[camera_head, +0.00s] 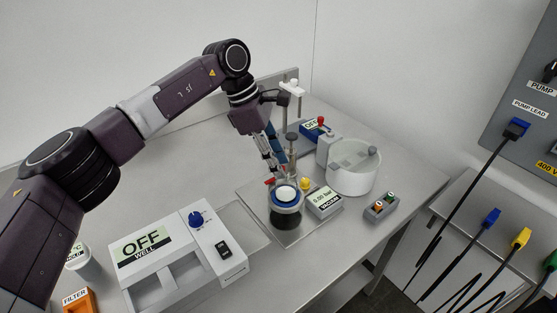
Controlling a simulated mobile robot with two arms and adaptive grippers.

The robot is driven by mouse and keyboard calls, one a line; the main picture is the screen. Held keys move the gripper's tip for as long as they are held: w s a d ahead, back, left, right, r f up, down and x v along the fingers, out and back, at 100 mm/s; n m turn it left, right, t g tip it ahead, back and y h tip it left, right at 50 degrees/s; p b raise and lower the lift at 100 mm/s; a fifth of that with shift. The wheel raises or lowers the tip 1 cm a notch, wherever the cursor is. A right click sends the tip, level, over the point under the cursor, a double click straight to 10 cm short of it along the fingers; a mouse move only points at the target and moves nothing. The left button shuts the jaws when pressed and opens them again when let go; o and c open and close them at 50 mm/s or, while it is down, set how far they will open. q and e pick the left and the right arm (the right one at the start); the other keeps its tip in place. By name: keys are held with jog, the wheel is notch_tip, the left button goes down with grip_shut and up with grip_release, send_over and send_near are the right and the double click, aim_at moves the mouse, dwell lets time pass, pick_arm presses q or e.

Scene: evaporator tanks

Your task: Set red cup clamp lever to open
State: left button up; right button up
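A small red lever (270,181) shows at the back left of a cup (286,215) with a dark body, a blue ring and a pale top. I take it for the red cup clamp lever; its exact setting is too small to tell. My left gripper (275,166) points down just above and behind the cup, very close to the red lever. Whether it touches the lever, and how far apart its fingers are, I cannot tell. My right gripper is out of view.
A white well unit (178,262) marked OFF stands at front left. Right of the cup are a gauge box (324,203), a white round vessel (353,168) and a small button box (381,208). A grey post (292,150) rises behind the cup. The right table corner is clear.

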pick_arm(q)
jog(key=s+v, duration=0.1)
jog(key=v, duration=1.1)
jog(key=shift+w, duration=0.45)
